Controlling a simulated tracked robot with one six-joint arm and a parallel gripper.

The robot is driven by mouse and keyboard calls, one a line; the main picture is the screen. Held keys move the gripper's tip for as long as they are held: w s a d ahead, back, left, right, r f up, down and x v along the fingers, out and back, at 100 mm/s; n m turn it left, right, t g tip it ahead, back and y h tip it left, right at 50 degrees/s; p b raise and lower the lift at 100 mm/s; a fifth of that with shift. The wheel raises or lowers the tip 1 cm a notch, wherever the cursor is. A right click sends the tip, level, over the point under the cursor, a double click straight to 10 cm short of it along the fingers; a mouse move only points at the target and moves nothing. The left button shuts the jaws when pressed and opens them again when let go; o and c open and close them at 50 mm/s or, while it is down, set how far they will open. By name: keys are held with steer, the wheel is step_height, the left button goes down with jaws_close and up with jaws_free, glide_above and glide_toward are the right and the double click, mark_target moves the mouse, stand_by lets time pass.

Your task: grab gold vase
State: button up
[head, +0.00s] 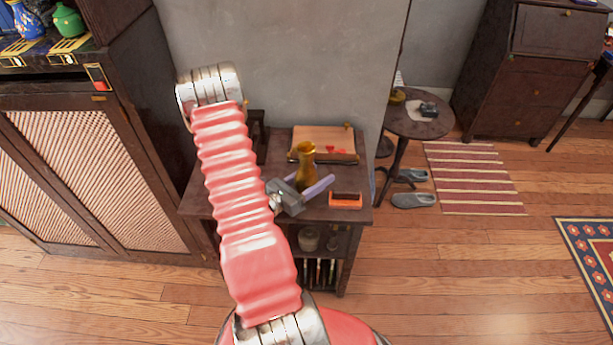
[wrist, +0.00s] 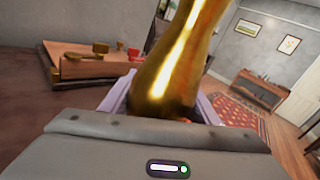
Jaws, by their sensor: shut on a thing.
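The gold vase (head: 306,168) stands upright over the small dark wooden table (head: 197,203) in the head view. In the wrist view the vase (wrist: 181,62) is large, shiny and close, rising between my fingers. My gripper (head: 311,185) has its pale purple fingers on both sides of the vase's lower part and is shut on it. In the wrist view the gripper body (wrist: 160,150) hides the vase's base. I cannot tell whether the base touches the table top.
A wooden board or box (head: 323,140) lies behind the vase. An orange and black object (head: 345,200) sits at the table's front right. A round side table (head: 418,122) stands to the right, with slippers (head: 413,200) on the floor. A dark cabinet (head: 100,170) is at left.

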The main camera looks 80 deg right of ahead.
mark_target(306, 173)
steer(key=shift+c, duration=1.2)
steer(key=shift+r, duration=0.15)
step_height(306, 173, up, 10)
stand_by(0.4)
